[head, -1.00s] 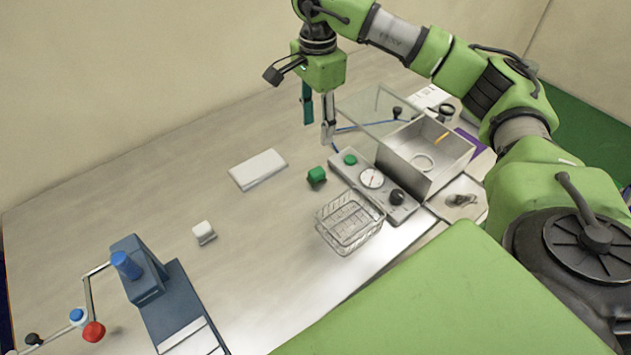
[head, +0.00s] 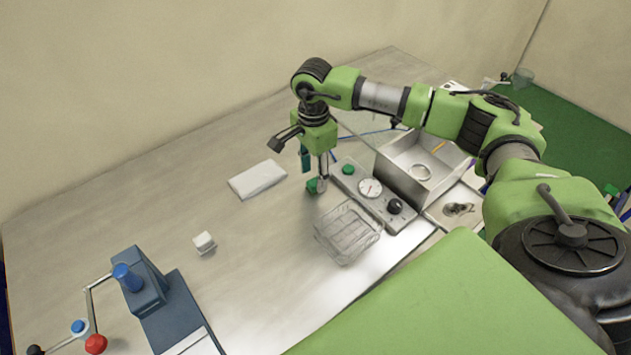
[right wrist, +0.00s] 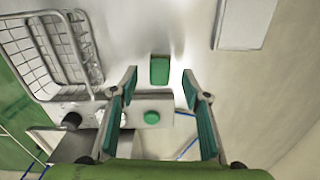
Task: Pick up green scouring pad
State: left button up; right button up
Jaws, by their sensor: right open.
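The green scouring pad (head: 314,187) is a small green block on the table, left of the control box. In the right wrist view the pad (right wrist: 160,70) lies just beyond and between the fingertips. My right gripper (head: 315,174) points down close over the pad and partly hides it in the head view. I cannot tell whether a finger touches the pad. My left gripper is not in view.
A wire basket (head: 349,234) stands close in front of the pad. The control box (head: 370,189) with gauge, green button and black knob is to the right, beside a metal chamber (head: 407,177). A white slab (head: 257,180) and white block (head: 204,243) lie left.

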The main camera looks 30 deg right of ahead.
aim_at(313, 182)
jog(key=shift+a+f+p, duration=0.1)
jog(key=shift+f+p, duration=0.4)
jog(key=shift+f, duration=1.3)
jog(key=c, duration=1.2)
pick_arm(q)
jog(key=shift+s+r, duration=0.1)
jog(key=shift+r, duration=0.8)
pick_arm(e)
jog(key=shift+r, duration=0.2)
